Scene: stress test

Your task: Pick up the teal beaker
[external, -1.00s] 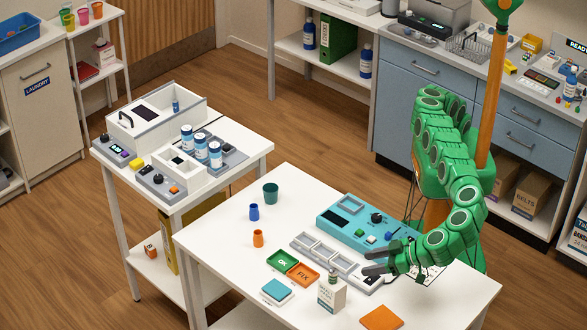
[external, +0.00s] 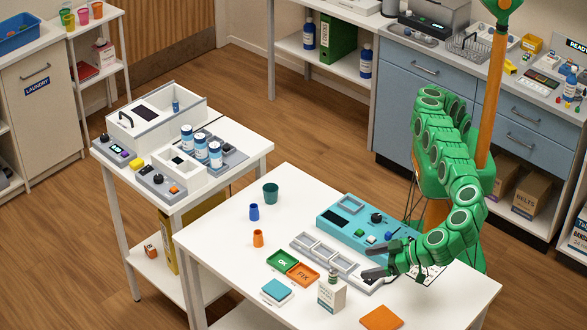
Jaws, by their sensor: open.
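The teal beaker (external: 270,194) stands upright near the far left corner of the white table (external: 225,239). It is a dark teal cup, wider at the top. My gripper (external: 364,262) is over the right part of the table, its dark fingers pointing left. It is open and empty, well to the right of the beaker and apart from it. The beaker is in full view.
A small blue cup (external: 254,212) and an orange cup (external: 258,238) stand near the beaker. A teal device (external: 345,224) and a grey compartment tray (external: 310,245) lie between beaker and gripper. Green and orange trays (external: 283,260) and a white box (external: 331,296) lie nearer the front.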

